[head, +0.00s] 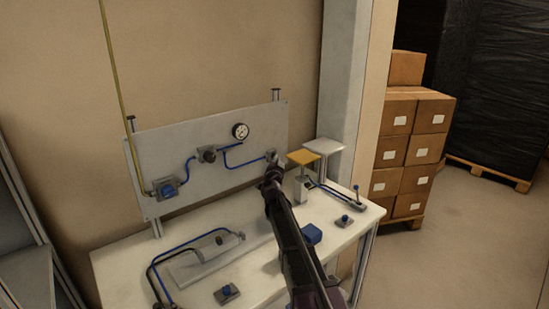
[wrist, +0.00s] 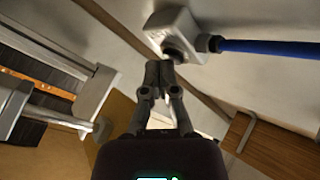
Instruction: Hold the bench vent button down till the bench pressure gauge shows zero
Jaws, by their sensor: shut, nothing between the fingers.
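The pressure gauge (head: 240,130), round with a white face, is on the grey upright panel (head: 262,119) at the back of the bench; its reading is too small to tell. A small pale block (head: 270,154) ends the blue tube on the panel's right side and seems to carry the vent button; no label is readable. My gripper (head: 273,168) is shut and empty at this block. In the wrist view the closed fingertips (wrist: 160,66) are right by the block's (wrist: 171,24) dark round front part (wrist: 177,49). They partly cover it; I cannot tell whether they touch or press it.
Stacked cartons (head: 405,145) are to the right, beyond a pale pillar (head: 345,80).

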